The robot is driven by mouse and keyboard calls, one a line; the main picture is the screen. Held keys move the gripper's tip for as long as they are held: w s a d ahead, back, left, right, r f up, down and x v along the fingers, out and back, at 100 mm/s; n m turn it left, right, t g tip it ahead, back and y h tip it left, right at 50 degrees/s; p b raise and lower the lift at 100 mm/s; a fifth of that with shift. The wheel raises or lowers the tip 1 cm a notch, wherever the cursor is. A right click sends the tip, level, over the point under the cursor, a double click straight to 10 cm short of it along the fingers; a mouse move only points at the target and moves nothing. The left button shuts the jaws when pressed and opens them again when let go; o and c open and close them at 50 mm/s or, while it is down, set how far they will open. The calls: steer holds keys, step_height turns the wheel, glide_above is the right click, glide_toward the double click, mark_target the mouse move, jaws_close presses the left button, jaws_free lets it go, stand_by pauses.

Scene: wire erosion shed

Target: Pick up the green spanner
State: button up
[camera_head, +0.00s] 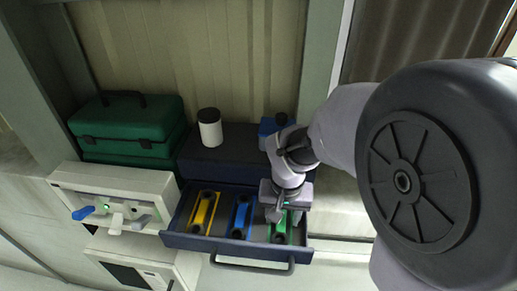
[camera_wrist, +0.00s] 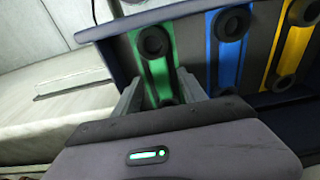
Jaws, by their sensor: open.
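The green spanner (camera_head: 281,228) lies in the right part of an open dark blue drawer (camera_head: 190,242). In the wrist view the green spanner (camera_wrist: 158,72) runs lengthwise between my fingers, with a dark ring at its far end and another partly hidden near the gripper body. My gripper (camera_head: 283,214) is over the spanner's back part in the head view and hides some of it. In the wrist view my gripper (camera_wrist: 160,88) is open, with one grey finger on each side of the spanner. I cannot tell whether the fingers touch it.
A blue spanner (camera_head: 241,217) and a yellow spanner (camera_head: 204,213) lie left of the green one in the drawer. A white jar (camera_head: 210,128) stands on the cabinet top behind. A green toolbox (camera_head: 130,130) and a grey panel with levers (camera_head: 115,195) are at left.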

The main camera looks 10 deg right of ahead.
steer(key=shift+w+f, duration=0.5)
steer(key=shift+w, duration=0.05)
steer(key=shift+s+r, duration=0.15)
steer(key=shift+s, duration=0.15)
steer(key=c, duration=0.4)
steer(key=shift+s, duration=0.1)
steer(key=shift+c, duration=1.4)
jaws_close()
